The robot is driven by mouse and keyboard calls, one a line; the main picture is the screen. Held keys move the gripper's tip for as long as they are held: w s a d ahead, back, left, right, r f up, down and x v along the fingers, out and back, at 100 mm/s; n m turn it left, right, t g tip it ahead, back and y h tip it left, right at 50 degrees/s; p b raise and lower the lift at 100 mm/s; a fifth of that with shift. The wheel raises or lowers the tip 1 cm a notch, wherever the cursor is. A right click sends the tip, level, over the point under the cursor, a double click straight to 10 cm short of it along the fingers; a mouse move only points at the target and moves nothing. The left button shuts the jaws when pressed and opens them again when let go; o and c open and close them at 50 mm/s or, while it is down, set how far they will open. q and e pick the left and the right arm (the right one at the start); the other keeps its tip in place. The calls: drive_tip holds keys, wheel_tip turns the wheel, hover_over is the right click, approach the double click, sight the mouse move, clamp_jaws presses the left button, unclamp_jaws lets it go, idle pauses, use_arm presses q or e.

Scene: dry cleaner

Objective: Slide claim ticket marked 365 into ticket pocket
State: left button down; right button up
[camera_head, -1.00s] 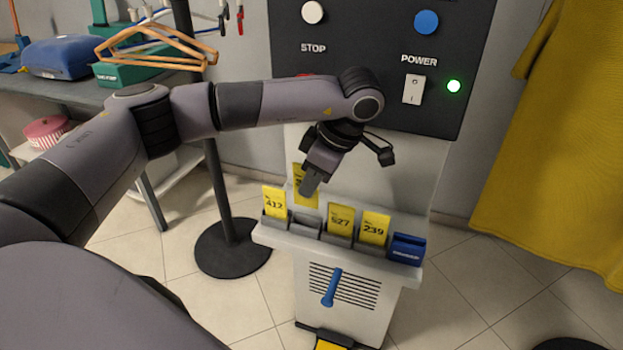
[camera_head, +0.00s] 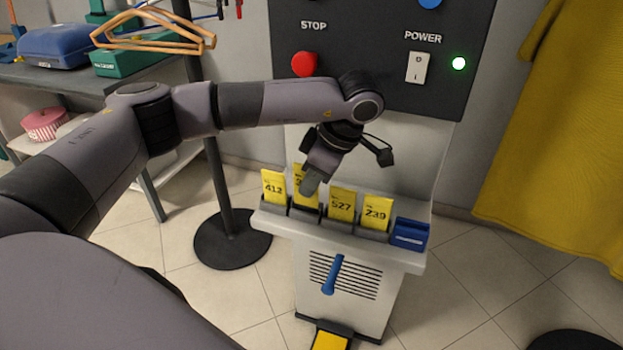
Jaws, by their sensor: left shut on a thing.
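My left gripper (camera_head: 311,186) is shut on a yellow claim ticket (camera_head: 301,199), its number mostly hidden by the fingers. The ticket stands upright at the second ticket pocket (camera_head: 303,214) from the left. Its lower edge meets the pocket's opening; how deep it sits inside I cannot tell. Yellow ticket 412 (camera_head: 274,187) stands in the pocket to the left. Tickets 527 (camera_head: 342,203) and 239 (camera_head: 377,211) stand in pockets to the right. My right gripper is not in view.
A blue block (camera_head: 410,234) sits at the ledge's right end. Above is a dark panel with a red STOP button (camera_head: 304,64) and a power switch (camera_head: 418,67). A blue lever (camera_head: 333,274) juts out below. A yellow garment (camera_head: 560,150) hangs at right.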

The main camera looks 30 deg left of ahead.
use_arm(q)
drive_tip(key=c, duration=1.1)
unclamp_jaws()
drive_tip(key=v, duration=0.7)
drive_tip(key=shift+d+r+p, duration=0.1)
drive_tip(key=shift+p, duration=0.3)
